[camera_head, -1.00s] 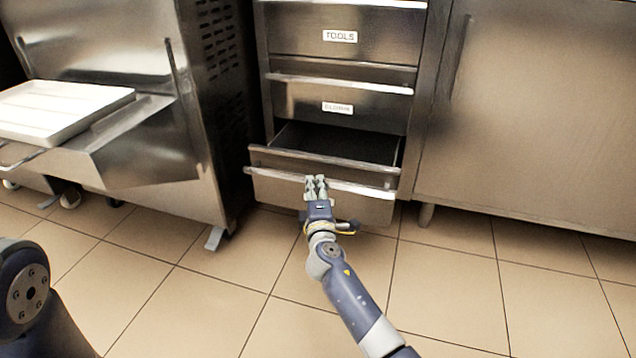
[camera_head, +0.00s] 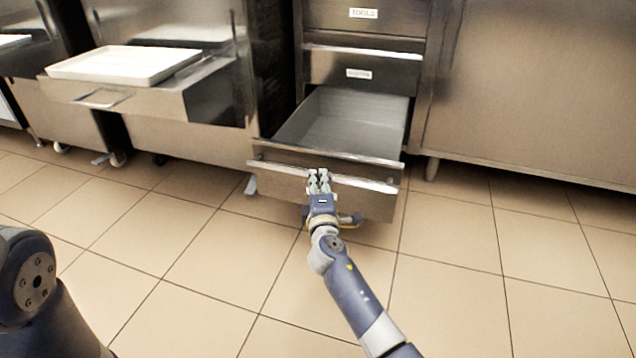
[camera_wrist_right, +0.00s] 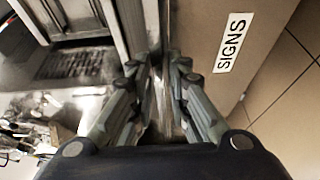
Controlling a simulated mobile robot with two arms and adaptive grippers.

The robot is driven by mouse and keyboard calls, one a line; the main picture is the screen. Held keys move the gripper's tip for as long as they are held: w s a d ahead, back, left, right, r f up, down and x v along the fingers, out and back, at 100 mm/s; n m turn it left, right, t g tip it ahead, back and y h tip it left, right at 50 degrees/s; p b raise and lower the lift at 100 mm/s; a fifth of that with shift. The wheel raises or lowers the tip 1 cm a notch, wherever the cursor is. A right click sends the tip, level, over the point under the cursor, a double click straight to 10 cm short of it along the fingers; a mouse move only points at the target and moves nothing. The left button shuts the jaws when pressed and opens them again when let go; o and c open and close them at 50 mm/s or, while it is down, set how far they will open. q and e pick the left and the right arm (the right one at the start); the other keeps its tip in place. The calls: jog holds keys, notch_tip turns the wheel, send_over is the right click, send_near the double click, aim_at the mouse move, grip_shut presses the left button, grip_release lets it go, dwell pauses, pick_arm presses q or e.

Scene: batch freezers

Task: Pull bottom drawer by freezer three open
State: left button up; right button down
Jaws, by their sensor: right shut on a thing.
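The bottom drawer (camera_head: 290,186) of the steel drawer stack is pulled well out, and its grey inside (camera_head: 352,122) shows empty in the head view. My right gripper (camera_head: 318,176) is shut on the bar handle (camera_head: 362,182) along the drawer's front. In the right wrist view, the fingers (camera_wrist_right: 163,85) close around the handle, beside the drawer front with a label reading SIGNS (camera_wrist_right: 233,42). My left gripper is out of view; only part of my left arm shows at the lower left.
Two closed drawers are above, one labelled TOOLS (camera_head: 363,13). A freezer with a white tray (camera_head: 125,64) on its shelf stands to the left. A steel cabinet (camera_head: 540,90) stands to the right. The tiled floor (camera_head: 450,270) in front is clear.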

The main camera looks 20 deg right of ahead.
jog(key=shift+s+a, duration=0.1)
jog(key=shift+s, duration=0.05)
jog(key=c, duration=1.5)
grip_release()
jog(key=shift+r, duration=0.1)
